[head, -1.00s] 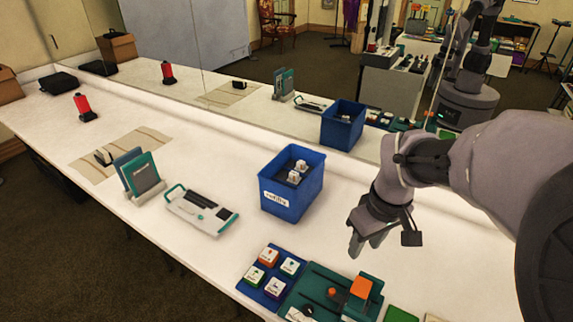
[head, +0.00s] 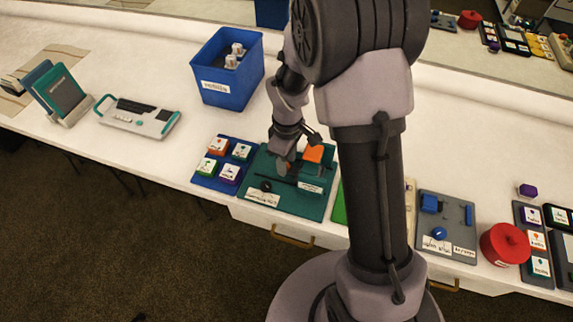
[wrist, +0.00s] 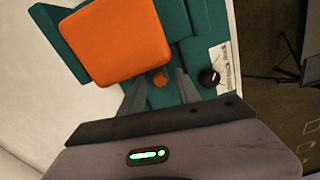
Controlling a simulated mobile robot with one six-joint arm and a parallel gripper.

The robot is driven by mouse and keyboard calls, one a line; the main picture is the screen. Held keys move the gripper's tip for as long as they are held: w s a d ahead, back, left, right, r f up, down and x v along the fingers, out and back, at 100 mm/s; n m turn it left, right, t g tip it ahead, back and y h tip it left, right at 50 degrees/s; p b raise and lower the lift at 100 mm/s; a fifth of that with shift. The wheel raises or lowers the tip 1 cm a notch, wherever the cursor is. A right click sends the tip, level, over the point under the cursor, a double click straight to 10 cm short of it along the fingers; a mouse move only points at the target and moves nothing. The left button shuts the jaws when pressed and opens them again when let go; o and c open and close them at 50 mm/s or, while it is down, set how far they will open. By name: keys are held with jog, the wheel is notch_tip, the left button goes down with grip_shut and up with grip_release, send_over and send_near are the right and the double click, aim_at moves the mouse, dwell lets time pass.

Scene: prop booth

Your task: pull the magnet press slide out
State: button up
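The magnet press is a teal board (head: 290,203) at the table's front edge, with a large orange block (head: 313,153) on its raised back part. In the wrist view the orange block (wrist: 128,42) fills the upper left. A small orange knob (wrist: 160,79) and a black round knob (wrist: 209,77) also show on the board; the black knob (head: 265,186) is near the front left. My gripper (head: 284,163) is low over the board, left of the orange block. In the wrist view my gripper (wrist: 160,82) is open, its fingers either side of the orange knob. Whether they touch it is unclear.
A blue pad with picture tiles (head: 222,164) lies close left of the board. A blue bin (head: 226,92) stands behind. My arm hides the right side; beyond are a grey board (head: 446,215) and a red round container (head: 505,244). A mirror runs along the back.

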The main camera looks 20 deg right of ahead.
jog(key=shift+f, duration=0.1)
grip_shut()
dwell(1.4)
